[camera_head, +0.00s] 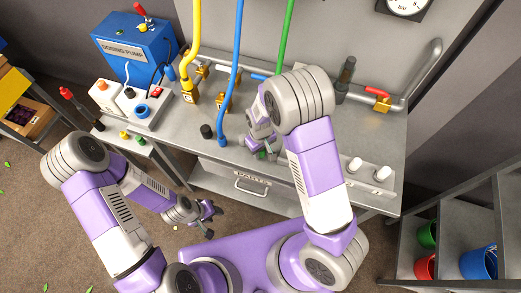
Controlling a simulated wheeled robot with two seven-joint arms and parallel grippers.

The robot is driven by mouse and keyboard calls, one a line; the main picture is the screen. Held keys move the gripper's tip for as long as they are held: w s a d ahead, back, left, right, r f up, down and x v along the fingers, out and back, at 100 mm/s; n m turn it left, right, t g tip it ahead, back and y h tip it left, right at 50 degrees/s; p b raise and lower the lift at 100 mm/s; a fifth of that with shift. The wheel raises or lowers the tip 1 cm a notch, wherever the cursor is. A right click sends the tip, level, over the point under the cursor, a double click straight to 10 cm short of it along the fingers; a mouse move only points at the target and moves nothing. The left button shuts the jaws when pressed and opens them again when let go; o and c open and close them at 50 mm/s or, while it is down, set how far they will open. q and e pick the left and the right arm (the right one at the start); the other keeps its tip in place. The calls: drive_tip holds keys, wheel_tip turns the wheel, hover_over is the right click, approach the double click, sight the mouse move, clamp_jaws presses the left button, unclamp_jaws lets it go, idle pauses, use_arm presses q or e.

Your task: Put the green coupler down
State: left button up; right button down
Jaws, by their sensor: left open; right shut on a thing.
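A small green piece, which looks like the green coupler (261,155), shows at the jaws of my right gripper (265,149), near the front edge of the grey bench (225,149). My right gripper is shut on it; the jaws and wrist hide most of it. I cannot tell whether it touches the bench. A green hose (285,35) comes down from above and passes behind my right arm. My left gripper (209,217) is open and empty, low in front of the bench.
A blue hose (234,70) with a blue end (222,140) hangs left of my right gripper. A yellow hose (195,35) and a blue dosing pump (137,45) are further left. White-capped pegs (354,165) stand on the right. A parts drawer (240,178) is below.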

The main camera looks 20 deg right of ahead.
drive_tip(key=shift+f, duration=0.15)
drive_tip(key=c, duration=0.8)
unclamp_jaws()
drive_tip(key=shift+o, duration=0.2)
drive_tip(key=shift+r, duration=0.4)
wheel_tip(320, 180, up, 12)
drive_tip(key=shift+f+p, duration=0.2)
drive_tip(key=shift+p, duration=0.7)
